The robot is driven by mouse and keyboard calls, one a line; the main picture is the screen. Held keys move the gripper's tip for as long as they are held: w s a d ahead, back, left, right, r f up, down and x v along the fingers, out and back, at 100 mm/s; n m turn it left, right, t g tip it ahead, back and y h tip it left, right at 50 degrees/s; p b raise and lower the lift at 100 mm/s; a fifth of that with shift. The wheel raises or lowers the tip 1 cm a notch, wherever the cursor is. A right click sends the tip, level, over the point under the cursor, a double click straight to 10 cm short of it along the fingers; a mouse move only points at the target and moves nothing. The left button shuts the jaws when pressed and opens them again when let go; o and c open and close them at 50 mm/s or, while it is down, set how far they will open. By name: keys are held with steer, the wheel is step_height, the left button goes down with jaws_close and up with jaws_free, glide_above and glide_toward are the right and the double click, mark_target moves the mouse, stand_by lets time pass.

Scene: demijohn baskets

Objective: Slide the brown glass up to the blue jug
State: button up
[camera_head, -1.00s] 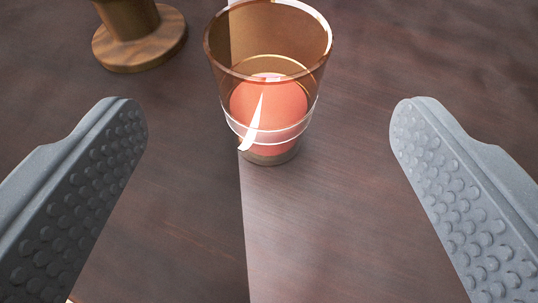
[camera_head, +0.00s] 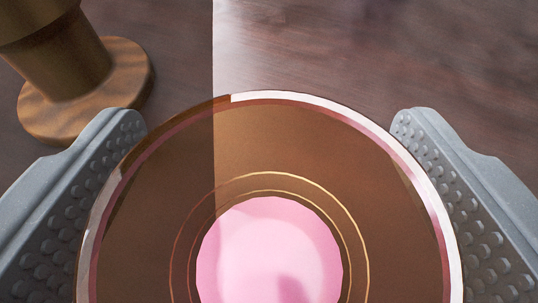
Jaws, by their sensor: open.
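The brown glass (camera_head: 150,190) fills the lower middle of the view, seen from above into its wide rim. A pink round thing (camera_head: 270,255) shows inside it, at or under its bottom. My gripper (camera_head: 268,125) is open, with one grey studded finger on each side of the glass. The rim comes very close to both fingers; I cannot tell whether they touch. The near part of the glass is cut off by the lower edge of the picture. No blue jug is in view.
A dark object on a round wooden base (camera_head: 85,95) stands at the upper left, close beyond the left finger. The dark wooden table (camera_head: 360,50) is clear behind the glass and to the upper right.

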steer(key=c, duration=1.2)
steer(key=shift+w+d, duration=0.3)
steer(key=shift+w, duration=0.6)
steer(key=shift+w+d, duration=0.25)
steer(key=shift+w, duration=0.65)
steer(key=shift+w+d, duration=0.3)
steer(key=shift+w, duration=0.6)
steer(key=shift+w+d, duration=0.1)
steer(key=shift+w, duration=0.25)
steer(key=shift+w+d, duration=0.3)
steer(key=shift+w, duration=0.5)
steer(key=shift+w+p, duration=0.2)
steer(key=shift+p, duration=0.1)
steer(key=shift+w+d+r, duration=0.1)
steer(key=shift+w, duration=0.2)
steer(key=shift+w+d, duration=0.15)
steer(key=shift+w, duration=0.3)
